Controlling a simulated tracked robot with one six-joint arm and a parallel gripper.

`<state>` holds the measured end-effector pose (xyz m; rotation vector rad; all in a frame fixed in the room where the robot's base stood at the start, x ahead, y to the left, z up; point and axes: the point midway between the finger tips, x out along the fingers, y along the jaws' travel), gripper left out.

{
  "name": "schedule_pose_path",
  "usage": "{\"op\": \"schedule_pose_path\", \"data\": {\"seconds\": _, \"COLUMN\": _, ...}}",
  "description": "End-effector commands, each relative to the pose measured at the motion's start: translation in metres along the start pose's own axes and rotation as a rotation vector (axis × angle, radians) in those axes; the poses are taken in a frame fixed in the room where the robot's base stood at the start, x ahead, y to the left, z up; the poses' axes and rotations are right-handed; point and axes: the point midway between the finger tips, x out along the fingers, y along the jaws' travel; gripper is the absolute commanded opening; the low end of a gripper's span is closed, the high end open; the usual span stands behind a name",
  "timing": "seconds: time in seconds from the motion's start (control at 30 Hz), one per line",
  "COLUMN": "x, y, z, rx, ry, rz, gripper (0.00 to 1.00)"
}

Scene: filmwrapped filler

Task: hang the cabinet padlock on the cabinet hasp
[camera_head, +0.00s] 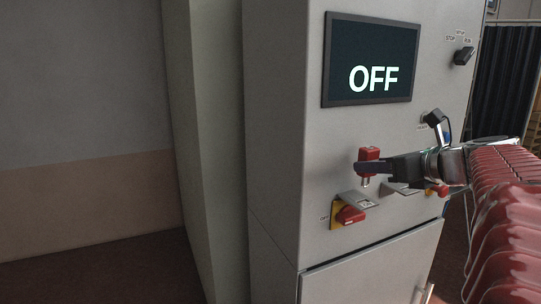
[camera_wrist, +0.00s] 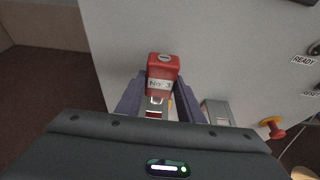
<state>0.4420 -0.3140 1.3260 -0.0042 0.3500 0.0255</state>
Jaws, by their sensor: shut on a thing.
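The red padlock (camera_head: 369,153) is held in front of the cabinet face, body up and metal shackle pointing down. My gripper (camera_head: 373,168) is shut on it. In the wrist view, the padlock (camera_wrist: 163,66) sits between the two dark fingers, its white label facing the camera. Below it in the head view is a red rotary handle (camera_head: 350,215) on a yellow plate, with a grey bracket (camera_head: 357,199) above it, which may be the hasp. The shackle is apart from this bracket in the head view. In the wrist view, the padlock and gripper hide most of that area.
A screen reading OFF (camera_head: 371,78) is above. A second grey bracket (camera_wrist: 216,113) and a red button (camera_wrist: 272,127) are to the right of the padlock. A black selector knob (camera_head: 463,55) is at the upper right. A lower door handle (camera_head: 424,294) sticks out below.

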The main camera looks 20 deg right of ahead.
Motion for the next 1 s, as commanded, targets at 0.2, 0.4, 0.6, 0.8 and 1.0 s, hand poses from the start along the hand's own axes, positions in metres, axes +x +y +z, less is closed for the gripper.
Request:
{"op": "schedule_pose_path", "data": {"seconds": 0.2, "x": 0.003, "y": 0.000, "z": -0.009, "rx": 0.000, "ry": -0.001, "rz": 0.001, "gripper": 0.08}}
{"op": "schedule_pose_path", "data": {"seconds": 0.4, "x": 0.006, "y": 0.000, "z": -0.017, "rx": 0.000, "ry": 0.000, "rz": 0.001, "gripper": 0.08}}
{"op": "schedule_pose_path", "data": {"seconds": 0.6, "x": 0.009, "y": 0.000, "z": -0.024, "rx": 0.000, "ry": 0.000, "rz": 0.001, "gripper": 0.08}}
{"op": "schedule_pose_path", "data": {"seconds": 0.8, "x": 0.012, "y": 0.000, "z": -0.032, "rx": 0.001, "ry": 0.000, "rz": 0.001, "gripper": 0.08}}
{"op": "schedule_pose_path", "data": {"seconds": 1.0, "x": 0.015, "y": 0.001, "z": -0.040, "rx": 0.000, "ry": 0.000, "rz": 0.002, "gripper": 0.08}}
